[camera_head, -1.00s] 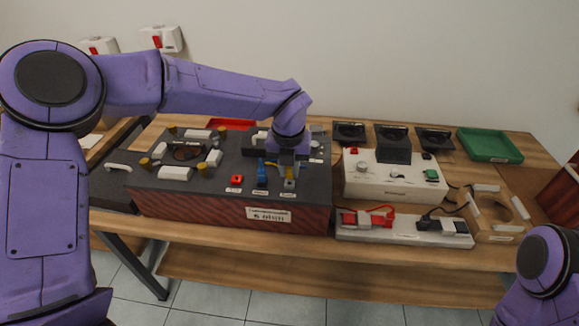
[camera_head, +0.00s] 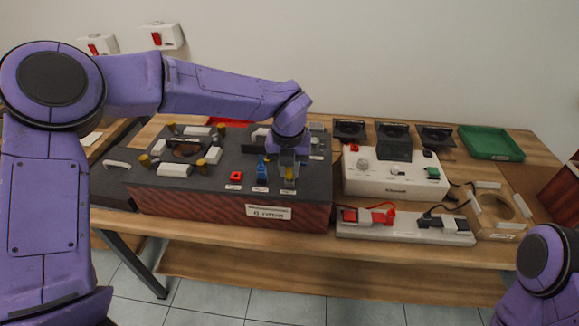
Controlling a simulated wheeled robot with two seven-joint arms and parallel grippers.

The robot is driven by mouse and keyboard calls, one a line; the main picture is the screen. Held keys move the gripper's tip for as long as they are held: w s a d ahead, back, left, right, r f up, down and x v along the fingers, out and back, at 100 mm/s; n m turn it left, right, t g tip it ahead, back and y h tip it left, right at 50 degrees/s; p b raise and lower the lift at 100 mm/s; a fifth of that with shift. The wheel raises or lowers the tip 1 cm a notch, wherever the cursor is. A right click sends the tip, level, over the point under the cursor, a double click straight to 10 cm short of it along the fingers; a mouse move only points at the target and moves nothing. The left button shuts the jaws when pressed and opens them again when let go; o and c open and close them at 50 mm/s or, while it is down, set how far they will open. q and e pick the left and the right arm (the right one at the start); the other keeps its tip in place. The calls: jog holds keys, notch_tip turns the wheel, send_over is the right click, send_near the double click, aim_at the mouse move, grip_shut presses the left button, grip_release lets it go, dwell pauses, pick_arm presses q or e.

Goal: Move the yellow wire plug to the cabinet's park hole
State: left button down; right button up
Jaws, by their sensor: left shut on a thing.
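The dark cabinet (camera_head: 225,190) with a wood-grain front and a white label stands on the table, left of centre. My left gripper (camera_head: 288,165) points down over the right part of its top. It is shut on the yellow wire plug (camera_head: 289,175), which shows just below the fingers near the front edge. The fingers partly hide the plug, so I cannot tell whether its tip sits in a hole. A blue plug (camera_head: 261,170) and a red one (camera_head: 236,177) stand to its left. My right gripper is out of the picture.
A white box (camera_head: 391,181) with knobs stands right of the cabinet. A white strip (camera_head: 405,230) with red and black plugs lies before it. Speakers (camera_head: 394,141) and a green tray (camera_head: 490,145) are behind. Brass posts surround a ring on the cabinet's left.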

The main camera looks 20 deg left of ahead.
pick_arm(q)
jog(key=shift+f, duration=0.3)
dwell(0.5)
jog(key=c, duration=0.9)
grip_release()
jog(key=r+p, duration=0.1)
jog(key=r, duration=0.4)
jog(key=s+r+p, duration=0.1)
jog(key=r, duration=0.4)
jog(key=r+p, duration=0.1)
jog(key=r, duration=0.4)
jog(key=shift+s+d+r, duration=0.2)
jog(key=shift+s+r, duration=0.05)
jog(key=shift+s, duration=0.05)
